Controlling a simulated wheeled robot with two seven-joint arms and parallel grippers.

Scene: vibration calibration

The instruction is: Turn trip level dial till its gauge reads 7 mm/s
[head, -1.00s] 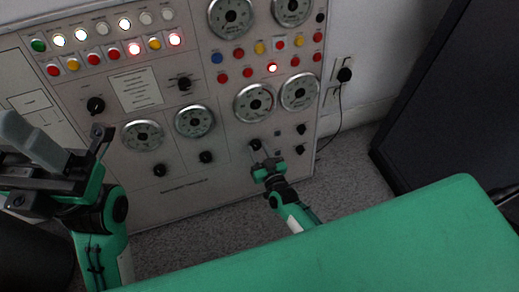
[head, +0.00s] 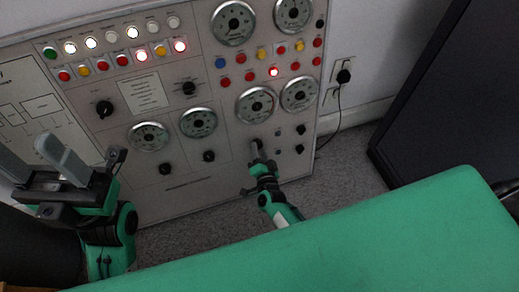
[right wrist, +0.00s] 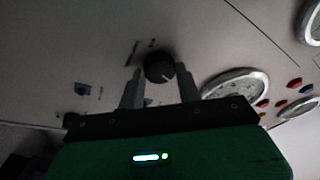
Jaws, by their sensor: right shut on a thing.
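My right gripper (head: 257,148) is at a dark round dial on the lower part of the grey panel (head: 190,185), below a large round gauge (head: 256,105). In the right wrist view the black dial (right wrist: 159,68) sits between the two fingers, and my right gripper (right wrist: 160,88) is shut on it. The gauge also shows partly in that view (right wrist: 235,85), right of the gripper. Its needle and scale are too small to read. My left gripper (head: 40,165) is open and empty at the left, in front of the panel, its fingers apart.
Other knobs sit close by, such as two small ones (head: 300,140) to the right. More gauges (head: 198,122) and lit buttons cover the panel. A wall outlet with a cord (head: 343,76) and a dark cabinet (head: 430,80) stand to the right.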

